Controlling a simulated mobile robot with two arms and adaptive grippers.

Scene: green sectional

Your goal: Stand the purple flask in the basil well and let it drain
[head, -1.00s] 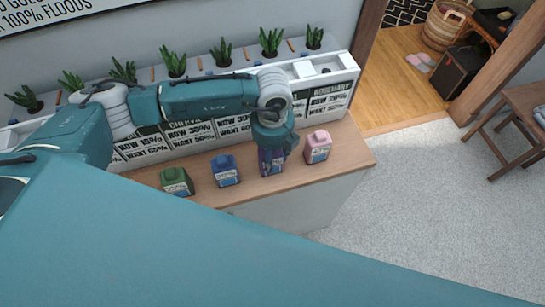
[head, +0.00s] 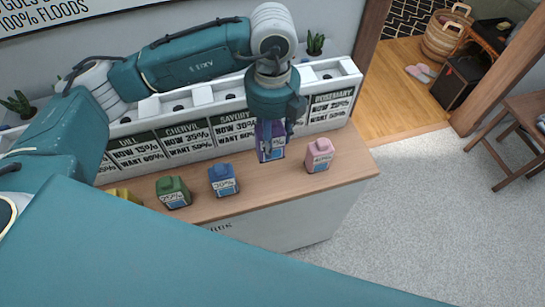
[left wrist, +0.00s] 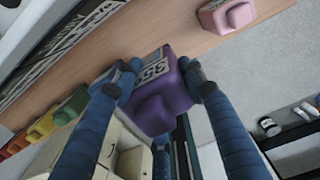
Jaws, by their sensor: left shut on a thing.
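The purple flask (head: 265,143) has a white label and is held in the fingers of my left gripper (head: 276,128), which come down on it from above. It appears held above the wooden counter, in front of the sign row. In the left wrist view the flask (left wrist: 163,106) sits between both blue fingers, its label partly covered. The white planter (head: 345,66) along the wall has wells in its top. Readable signs include chervil, savory and rosemary; I see no readable basil sign, and my left arm and gripper hide part of the row. My right gripper is not in view.
On the counter (head: 262,190), a pink flask (head: 319,156) stands right of the purple one. A blue flask (head: 223,181), a green flask (head: 173,193) and a partly hidden yellow one (head: 124,195) stand to the left. Clear wood lies between blue and pink.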

